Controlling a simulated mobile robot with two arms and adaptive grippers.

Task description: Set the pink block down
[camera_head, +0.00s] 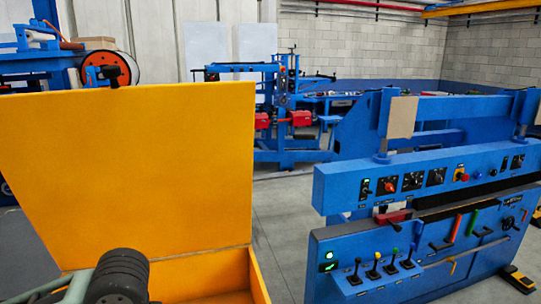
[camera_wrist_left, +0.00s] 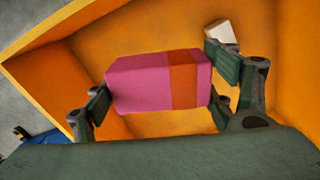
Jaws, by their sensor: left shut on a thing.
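In the left wrist view a pink block (camera_wrist_left: 140,82) with an orange-red band toward its right end sits between the fingers of my left gripper (camera_wrist_left: 158,92). The gripper is shut on the block, one finger at each end. Behind the block is the inside of an orange box (camera_wrist_left: 60,38). In the head view the box (camera_head: 130,170) stands at the lower left with its tall panel upright. The block and my left fingers are hidden in the head view. My right gripper is in neither view.
In the left wrist view a small whitish piece (camera_wrist_left: 222,34) is near the upper right finger. In the head view a blue machine (camera_head: 400,180) with levers and knobs stands at the right. Grey floor (camera_head: 280,210) is clear between box and machine.

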